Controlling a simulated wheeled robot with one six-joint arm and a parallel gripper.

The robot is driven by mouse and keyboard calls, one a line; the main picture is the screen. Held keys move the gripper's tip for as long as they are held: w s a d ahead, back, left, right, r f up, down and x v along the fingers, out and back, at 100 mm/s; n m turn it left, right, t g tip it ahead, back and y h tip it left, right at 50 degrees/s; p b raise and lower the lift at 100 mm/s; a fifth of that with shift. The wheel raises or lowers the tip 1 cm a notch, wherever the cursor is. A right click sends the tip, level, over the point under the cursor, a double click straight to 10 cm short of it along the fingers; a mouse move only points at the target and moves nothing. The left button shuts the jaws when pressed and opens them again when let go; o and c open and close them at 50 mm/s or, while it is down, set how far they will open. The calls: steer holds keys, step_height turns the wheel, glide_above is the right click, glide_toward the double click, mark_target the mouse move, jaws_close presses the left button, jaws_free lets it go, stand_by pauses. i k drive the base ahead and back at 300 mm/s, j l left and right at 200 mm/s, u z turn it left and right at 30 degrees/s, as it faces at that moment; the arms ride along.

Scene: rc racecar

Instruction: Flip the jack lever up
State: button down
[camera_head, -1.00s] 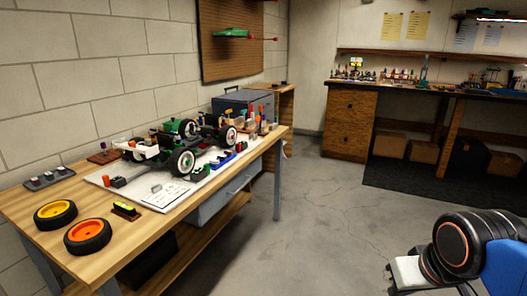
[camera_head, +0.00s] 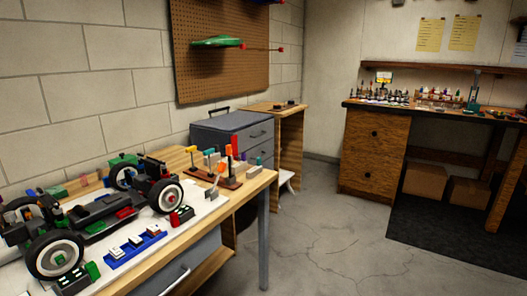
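The RC car (camera_head: 100,208), a dark open chassis with white-rimmed black wheels, sits at the left on a white board on the wooden workbench (camera_head: 262,177). Small black and green blocks, one with red on it (camera_head: 181,216), stand beside its near wheels. I cannot single out the jack lever; parts around the car are small and overlap. My gripper is out of view.
A blue tray (camera_head: 135,249) lies in front of the car, and upright coloured-handled tools (camera_head: 228,168) stand behind it. A grey toolbox (camera_head: 232,133) is beyond the bench. The concrete floor (camera_head: 325,235) to the right is clear.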

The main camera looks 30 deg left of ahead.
mark_target(222, 169)
steer(key=i+u, duration=0.3)
steer(key=i+l+u, duration=0.3)
steer(key=i, duration=0.2)
steer(key=i+l+u, duration=0.2)
steer(key=i+u, duration=0.15)
steer(key=i+l+u, duration=0.2)
steer(key=u, duration=0.2)
steer(key=i+l+u, duration=0.2)
steer(key=u, duration=0.25)
steer(key=i+l+u, duration=0.15)
steer(key=l+u, duration=0.95)
steer(key=l, duration=0.15)
steer(key=k+l, duration=0.1)
steer(key=k, duration=0.75)
